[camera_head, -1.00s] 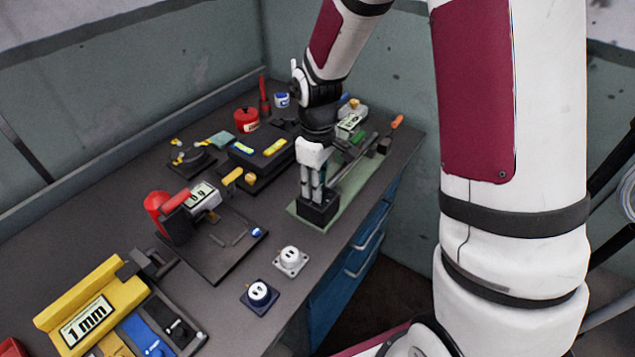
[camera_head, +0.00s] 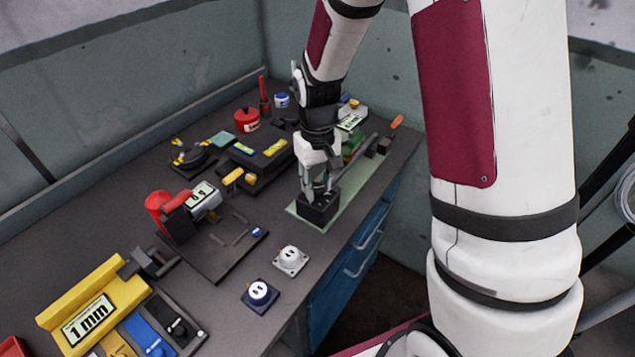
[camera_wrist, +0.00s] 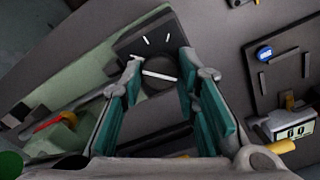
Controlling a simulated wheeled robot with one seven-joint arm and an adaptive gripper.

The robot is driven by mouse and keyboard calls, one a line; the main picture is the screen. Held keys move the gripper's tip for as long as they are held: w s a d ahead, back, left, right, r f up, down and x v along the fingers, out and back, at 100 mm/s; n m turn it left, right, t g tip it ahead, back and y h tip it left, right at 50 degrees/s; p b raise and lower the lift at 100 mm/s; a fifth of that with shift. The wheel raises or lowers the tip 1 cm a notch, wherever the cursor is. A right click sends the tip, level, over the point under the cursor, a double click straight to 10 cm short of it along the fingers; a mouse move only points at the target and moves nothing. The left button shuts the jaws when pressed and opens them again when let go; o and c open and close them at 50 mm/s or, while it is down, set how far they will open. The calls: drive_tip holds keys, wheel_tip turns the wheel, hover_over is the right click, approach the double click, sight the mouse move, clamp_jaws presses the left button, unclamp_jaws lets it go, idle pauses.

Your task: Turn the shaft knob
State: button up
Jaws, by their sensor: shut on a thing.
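A black block (camera_head: 318,208) stands at the near end of a pale green base plate (camera_head: 360,180). In the wrist view the shaft knob (camera_wrist: 158,82) is a dark round knob with a white line across it. It sits on the black block (camera_wrist: 135,40), which has white tick marks beside the knob. My gripper (camera_head: 318,188) points down at the block. In the wrist view its two teal-padded fingers (camera_wrist: 160,66) stand on either side of the knob and are shut on it. The fingers hide part of the knob's sides; in the head view the knob is hidden.
A black fixture with a small display (camera_head: 203,194) stands to the left. A white socket (camera_head: 290,260) and a dark blue socket (camera_head: 260,293) sit near the front edge.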

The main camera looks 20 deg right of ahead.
sight(317, 187)
idle(0.4)
drive_tip(key=o, duration=1.2)
drive_tip(key=shift+c, duration=0.2)
drive_tip(key=shift+r, duration=0.1)
wheel_tip(317, 187, up, 12)
drive_tip(key=s+r+t, duration=0.1)
drive_tip(key=s+r, duration=0.3)
drive_tip(key=s, duration=0.3)
drive_tip(key=s+r+t, duration=0.2)
drive_tip(key=s+r, duration=0.2)
drive_tip(key=s, duration=0.3)
drive_tip(key=s+r+m+t, duration=0.1)
drive_tip(key=s+r+t, duration=0.1)
drive_tip(key=s+r, duration=0.2)
drive_tip(key=s, duration=0.3)
